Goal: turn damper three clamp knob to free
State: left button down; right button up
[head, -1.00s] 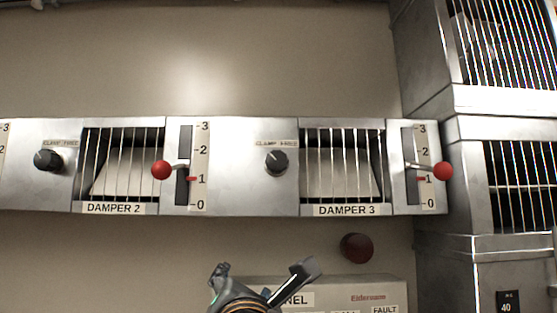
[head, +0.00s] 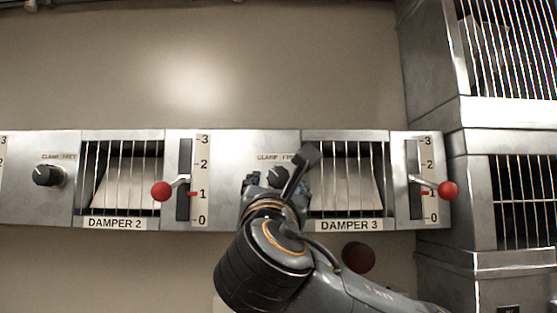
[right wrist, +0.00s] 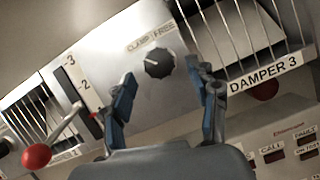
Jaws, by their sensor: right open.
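The damper three clamp knob (head: 276,176) is a dark round knob on the metal panel, below a CLAMP / FREE label and left of the damper 3 grille. In the right wrist view the knob (right wrist: 159,63) stands just beyond the fingertips, with its pale mark appearing to point to the CLAMP side. My right gripper (head: 280,173) is open in front of the knob, partly hiding it in the head view. In the right wrist view the open gripper (right wrist: 161,74) has its blue-padded fingers either side of the knob's line, apart from it. My left gripper is not in view.
The damper 3 grille (head: 346,178) is close right of the gripper, with a red-balled lever (head: 447,190) beyond it. The damper 2 lever (head: 162,191) is to the left. A dark red round button (head: 358,257) sits below. The wall above is clear.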

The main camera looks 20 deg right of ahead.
aim_at(279, 179)
jog(key=p+x, duration=0.2)
jog(key=x, duration=0.2)
jog(key=shift+r, duration=0.15)
jog(key=shift+w+d, duration=0.1)
jog(key=shift+w, duration=0.35)
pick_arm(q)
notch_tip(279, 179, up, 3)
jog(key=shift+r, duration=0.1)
